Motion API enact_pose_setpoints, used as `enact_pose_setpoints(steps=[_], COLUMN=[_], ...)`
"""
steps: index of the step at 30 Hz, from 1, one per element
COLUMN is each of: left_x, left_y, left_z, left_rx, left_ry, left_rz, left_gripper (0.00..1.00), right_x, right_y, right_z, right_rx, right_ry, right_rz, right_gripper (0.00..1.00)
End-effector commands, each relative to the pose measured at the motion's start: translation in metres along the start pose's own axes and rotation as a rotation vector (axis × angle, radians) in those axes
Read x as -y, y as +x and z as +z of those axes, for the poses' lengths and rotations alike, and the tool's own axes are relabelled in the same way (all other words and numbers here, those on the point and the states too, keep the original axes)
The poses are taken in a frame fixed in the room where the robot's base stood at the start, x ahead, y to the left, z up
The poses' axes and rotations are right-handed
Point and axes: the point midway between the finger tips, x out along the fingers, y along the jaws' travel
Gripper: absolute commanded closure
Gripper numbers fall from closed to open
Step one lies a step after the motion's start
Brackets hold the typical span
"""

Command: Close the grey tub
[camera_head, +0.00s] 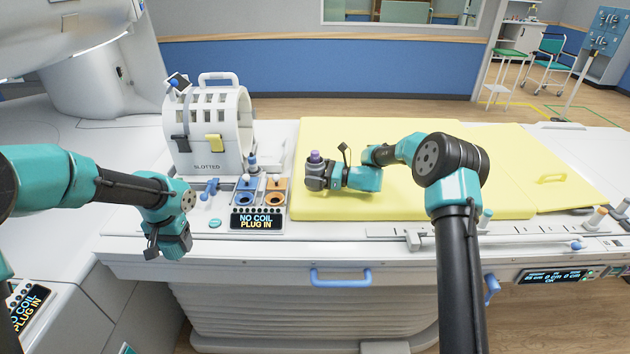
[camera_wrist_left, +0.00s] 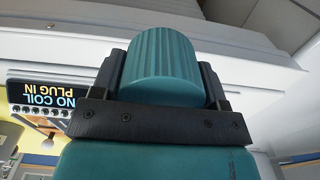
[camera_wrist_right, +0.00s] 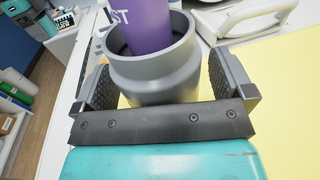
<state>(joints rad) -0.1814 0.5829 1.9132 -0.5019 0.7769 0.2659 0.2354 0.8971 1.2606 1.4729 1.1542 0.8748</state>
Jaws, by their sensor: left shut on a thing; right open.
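The grey tub (camera_wrist_right: 155,80) stands open-topped on the yellow mat, with a purple item (camera_wrist_right: 147,28) sticking up out of its mouth. In the head view the tub is partly hidden by my right gripper (camera_head: 318,177), but the purple top (camera_head: 315,156) shows. My right gripper's fingers (camera_wrist_right: 168,85) are open on either side of the tub, with a gap showing at the right finger. My left gripper (camera_head: 172,248) is shut on a teal ribbed lid (camera_wrist_left: 165,62), held beyond the table's front edge, left of the control panel. The lid's underside is hidden.
A white slotted coil (camera_head: 207,135) stands behind the blue and orange sockets (camera_head: 272,192) and the "NO COIL PLUG IN" display (camera_head: 256,221). The yellow mat (camera_head: 400,205) is mostly clear. A blue handle (camera_head: 340,279) sits on the table's front.

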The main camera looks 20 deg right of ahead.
Motion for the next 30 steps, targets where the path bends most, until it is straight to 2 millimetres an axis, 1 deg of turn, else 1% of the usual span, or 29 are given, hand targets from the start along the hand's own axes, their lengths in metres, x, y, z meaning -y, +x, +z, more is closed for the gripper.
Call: enact_pose_setpoints(steps=[6,27,28,29,30], left_x=[0.0,0.0,0.0,0.0,0.0], left_y=[0.0,0.0,0.0,0.0,0.0], left_z=[0.0,0.0,0.0,0.0,0.0], left_rx=[0.0,0.0,0.0,0.0,0.0], left_ry=[0.0,0.0,0.0,0.0,0.0], left_rz=[0.0,0.0,0.0,0.0,0.0], left_gripper=[0.55,0.55,0.55,0.55,0.55], right_x=[-0.0001,-0.0001,0.0001,0.0001,0.0001], right_y=[-0.0002,-0.0003,-0.0002,-0.0002,-0.0002], right_z=[0.0,-0.0001,0.0011,0.0011,0.0011], right_rx=[0.0,0.0,0.002,0.002,0.001], right_ry=[0.0,0.0,-0.001,-0.001,-0.001], right_rz=[0.0,0.0,0.0,0.0,0.0], right_gripper=[0.02,0.69,0.69,0.74,0.74])
